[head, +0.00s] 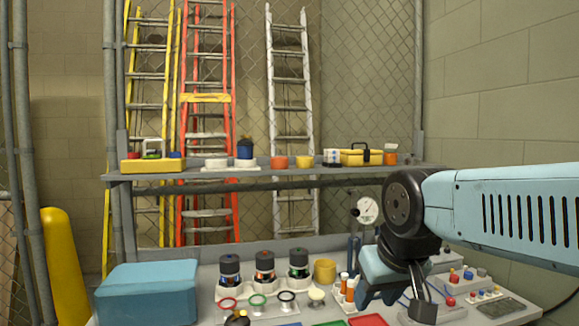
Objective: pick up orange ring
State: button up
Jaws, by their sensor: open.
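Three jars (265,267) stand behind the rings. A yellow cup (325,270) and orange-capped vials (346,287) stand between the rings and my gripper. A blue box (148,292) is at left. A loaded shelf (300,172) spans behind. A dark object (237,318) sits in front of the rings.

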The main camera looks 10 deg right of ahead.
aim_at(276, 163)
jog(key=u, duration=0.2)
jog(key=i, duration=0.85)
jog(key=z, duration=0.1)
